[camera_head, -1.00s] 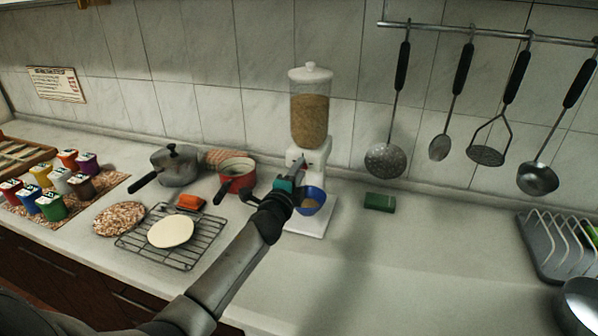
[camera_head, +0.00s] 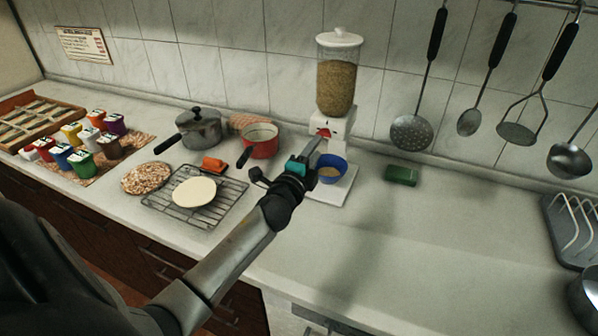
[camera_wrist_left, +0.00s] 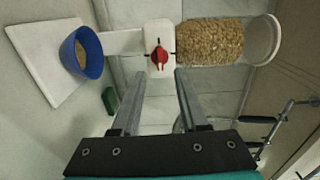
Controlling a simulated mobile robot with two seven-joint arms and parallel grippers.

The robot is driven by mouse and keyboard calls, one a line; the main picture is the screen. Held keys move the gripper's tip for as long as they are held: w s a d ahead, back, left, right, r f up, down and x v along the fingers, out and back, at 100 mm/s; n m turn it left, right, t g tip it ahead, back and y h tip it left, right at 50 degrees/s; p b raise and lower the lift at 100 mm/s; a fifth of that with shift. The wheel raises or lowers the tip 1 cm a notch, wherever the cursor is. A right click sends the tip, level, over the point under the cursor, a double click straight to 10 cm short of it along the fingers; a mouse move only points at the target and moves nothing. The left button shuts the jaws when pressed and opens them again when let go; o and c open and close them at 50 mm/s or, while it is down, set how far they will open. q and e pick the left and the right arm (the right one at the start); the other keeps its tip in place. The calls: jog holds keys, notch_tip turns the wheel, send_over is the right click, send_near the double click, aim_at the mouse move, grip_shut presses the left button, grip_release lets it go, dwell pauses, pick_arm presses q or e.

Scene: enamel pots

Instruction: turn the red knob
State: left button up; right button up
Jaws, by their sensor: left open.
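The red knob (camera_head: 323,131) is on the front of the white cereal dispenser (camera_head: 337,90), below its clear grain-filled container. In the left wrist view the red knob (camera_wrist_left: 159,56) shows whole on the white body, its grip along the picture's vertical. My left gripper (camera_head: 312,148) is just in front of the dispenser, below and left of the knob in the head view. In the wrist view its two fingers (camera_wrist_left: 160,78) are apart and empty, with the knob beyond the tips and between their lines. I see no contact. My right gripper is not in view.
A blue bowl (camera_head: 331,172) stands on the dispenser's white base beneath the outlet. A red pot (camera_head: 262,142) and a wire rack (camera_head: 225,205) are to the left. A green sponge (camera_head: 401,175) lies right of the dispenser; counter beyond it is clear. Utensils hang on the wall.

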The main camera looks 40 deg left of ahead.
pick_arm(q)
jog(key=v, duration=0.9)
jog(key=shift+s+d, duration=0.15)
jog(key=shift+s, duration=0.15)
jog(key=shift+o, duration=0.3)
jog(key=shift+o, duration=1.5)
jog(key=shift+n, duration=0.7)
jog(key=shift+o, duration=1.1)
jog(key=n, duration=0.4)
jog(key=shift+w, duration=0.1)
jog(key=n, duration=1.3)
send_near(324, 134)
jog(key=x, duration=0.8)
jog(key=shift+w, duration=0.15)
